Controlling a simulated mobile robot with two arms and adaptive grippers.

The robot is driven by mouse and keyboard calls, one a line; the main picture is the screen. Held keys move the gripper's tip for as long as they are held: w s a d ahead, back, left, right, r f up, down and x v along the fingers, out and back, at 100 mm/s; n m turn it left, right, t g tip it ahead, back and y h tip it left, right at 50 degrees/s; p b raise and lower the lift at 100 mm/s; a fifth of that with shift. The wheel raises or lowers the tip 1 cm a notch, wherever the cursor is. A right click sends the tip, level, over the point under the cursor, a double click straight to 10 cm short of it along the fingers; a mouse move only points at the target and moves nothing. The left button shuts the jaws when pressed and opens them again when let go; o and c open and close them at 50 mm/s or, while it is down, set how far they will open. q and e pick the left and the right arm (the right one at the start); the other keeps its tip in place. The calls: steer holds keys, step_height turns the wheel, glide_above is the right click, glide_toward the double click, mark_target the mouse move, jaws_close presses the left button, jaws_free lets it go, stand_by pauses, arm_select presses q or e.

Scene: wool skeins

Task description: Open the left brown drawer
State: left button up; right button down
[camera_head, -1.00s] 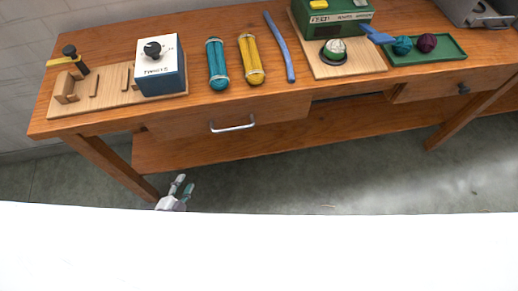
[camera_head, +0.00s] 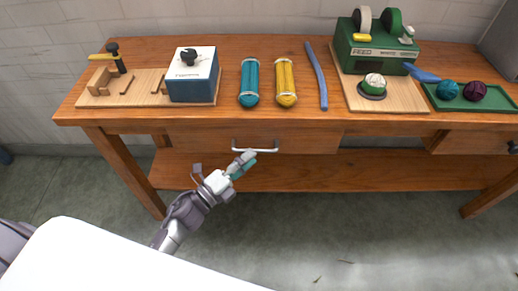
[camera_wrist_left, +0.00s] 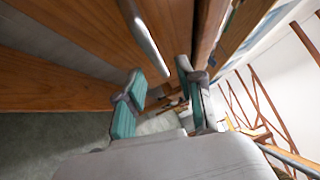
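The left brown drawer (camera_head: 310,140) sits under the table top and looks shut. Its silver bar handle (camera_head: 262,150) is on the front. My left gripper (camera_head: 243,163) is just below and left of the handle's middle in the head view, with its fingers pointing up toward it. In the left wrist view the handle (camera_wrist_left: 148,35) lies ahead of the open teal-padded fingers (camera_wrist_left: 160,76), in line with the gap between them. Nothing is held, and contact with the handle cannot be made out. My right gripper is in neither view.
On the wooden table (camera_head: 235,45) stand a blue-white box (camera_head: 193,80), teal (camera_head: 249,82) and yellow (camera_head: 286,82) skeins, and a green machine (camera_head: 372,50). A second drawer (camera_head: 470,142) is at the right. A lower shelf (camera_head: 350,172) runs beneath. Floor in front is clear.

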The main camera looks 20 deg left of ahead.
mark_target(259, 150)
arm_select(q)
steer(key=shift+x, duration=2.25)
jaws_close()
